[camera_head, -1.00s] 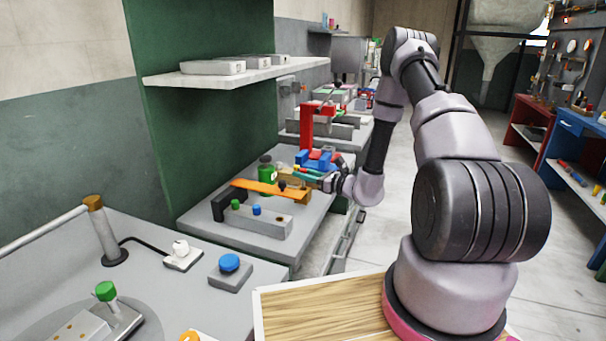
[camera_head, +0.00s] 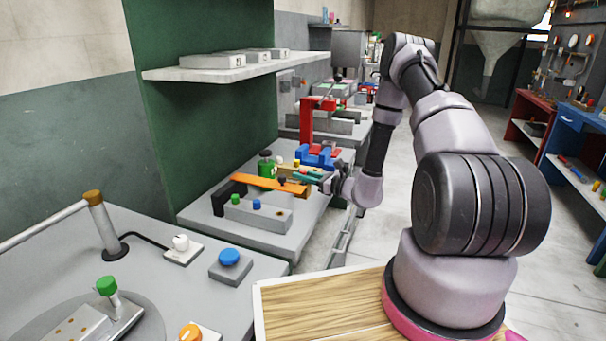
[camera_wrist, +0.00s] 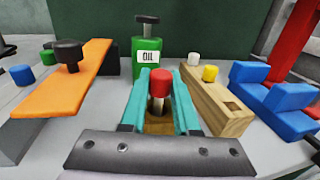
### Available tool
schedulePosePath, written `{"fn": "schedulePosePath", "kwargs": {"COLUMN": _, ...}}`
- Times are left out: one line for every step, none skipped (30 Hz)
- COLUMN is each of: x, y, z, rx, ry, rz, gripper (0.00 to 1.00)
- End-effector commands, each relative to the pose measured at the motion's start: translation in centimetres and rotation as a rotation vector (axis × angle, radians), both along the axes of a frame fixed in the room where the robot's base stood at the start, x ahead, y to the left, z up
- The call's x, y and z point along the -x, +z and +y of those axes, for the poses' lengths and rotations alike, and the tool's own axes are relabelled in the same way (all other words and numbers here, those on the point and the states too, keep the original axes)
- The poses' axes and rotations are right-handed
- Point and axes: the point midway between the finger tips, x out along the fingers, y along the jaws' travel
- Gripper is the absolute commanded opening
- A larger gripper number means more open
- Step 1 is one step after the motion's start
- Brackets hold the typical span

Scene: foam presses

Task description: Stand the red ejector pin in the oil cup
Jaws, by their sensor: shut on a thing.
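The red ejector pin (camera_wrist: 159,83) stands upright between the teal fingers of my gripper (camera_wrist: 160,105) in the wrist view. The fingers are shut on it below its red head, and a metal shank shows beneath. A brown surface lies under the pin; whether its lower end touches it I cannot tell. A green container labelled OIL (camera_wrist: 147,57), with a dark T-shaped top, stands just behind the fingers. I cannot make out a separate oil cup. In the head view my gripper (camera_head: 309,177) is small, right of the green container (camera_head: 266,166).
A wooden block (camera_wrist: 215,97) with a white pin, a yellow pin and a square hole lies close right of my fingers. Blue blocks (camera_wrist: 286,100) and a red press frame (camera_wrist: 300,40) are further right. An orange bar (camera_wrist: 65,95) with a black knob is left.

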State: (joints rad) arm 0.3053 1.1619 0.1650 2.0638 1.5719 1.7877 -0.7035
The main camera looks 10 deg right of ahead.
Motion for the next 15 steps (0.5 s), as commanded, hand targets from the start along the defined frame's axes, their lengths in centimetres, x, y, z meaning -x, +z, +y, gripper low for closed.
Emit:
{"fn": "schedulePosePath", "kwargs": {"x": 0.0, "y": -0.1, "z": 0.0, "rx": 0.000, "ry": 0.000, "rz": 0.000, "gripper": 0.00}}
{"fn": "schedulePosePath", "kwargs": {"x": 0.0, "y": -0.2, "z": 0.0, "rx": 0.000, "ry": 0.000, "rz": 0.000, "gripper": 0.00}}
{"fn": "schedulePosePath", "kwargs": {"x": 0.0, "y": -0.3, "z": 0.0, "rx": 0.000, "ry": 0.000, "rz": 0.000, "gripper": 0.00}}
{"fn": "schedulePosePath", "kwargs": {"x": 0.0, "y": -0.4, "z": 0.0, "rx": -0.001, "ry": 0.000, "rz": -0.001, "gripper": 0.00}}
{"fn": "schedulePosePath", "kwargs": {"x": 0.0, "y": -0.4, "z": 0.0, "rx": -0.001, "ry": 0.000, "rz": -0.001, "gripper": 0.00}}
{"fn": "schedulePosePath", "kwargs": {"x": 0.0, "y": -0.5, "z": 0.0, "rx": -0.001, "ry": 0.000, "rz": -0.001, "gripper": 0.00}}
{"fn": "schedulePosePath", "kwargs": {"x": 0.0, "y": -0.6, "z": 0.0, "rx": -0.001, "ry": 0.000, "rz": -0.001, "gripper": 0.00}}
{"fn": "schedulePosePath", "kwargs": {"x": 0.0, "y": -0.7, "z": 0.0, "rx": -0.001, "ry": 0.000, "rz": -0.001, "gripper": 0.00}}
{"fn": "schedulePosePath", "kwargs": {"x": 0.0, "y": -0.8, "z": 0.0, "rx": -0.001, "ry": -0.001, "rz": -0.001, "gripper": 0.00}}
{"fn": "schedulePosePath", "kwargs": {"x": 0.0, "y": -0.9, "z": 0.0, "rx": -0.001, "ry": -0.001, "rz": -0.001, "gripper": 0.00}}
{"fn": "schedulePosePath", "kwargs": {"x": 0.0, "y": -0.9, "z": 0.0, "rx": -0.001, "ry": -0.001, "rz": -0.001, "gripper": 0.00}}
{"fn": "schedulePosePath", "kwargs": {"x": 0.0, "y": -1.1, "z": 0.0, "rx": -0.001, "ry": -0.001, "rz": -0.001, "gripper": 0.00}}
{"fn": "schedulePosePath", "kwargs": {"x": 0.0, "y": -1.1, "z": 0.0, "rx": -0.001, "ry": -0.001, "rz": -0.001, "gripper": 0.00}}
{"fn": "schedulePosePath", "kwargs": {"x": 0.0, "y": -1.2, "z": 0.0, "rx": -0.001, "ry": -0.001, "rz": 0.001, "gripper": 0.00}}
{"fn": "schedulePosePath", "kwargs": {"x": 0.0, "y": -1.3, "z": 0.0, "rx": -0.001, "ry": -0.001, "rz": 0.001, "gripper": 0.00}}
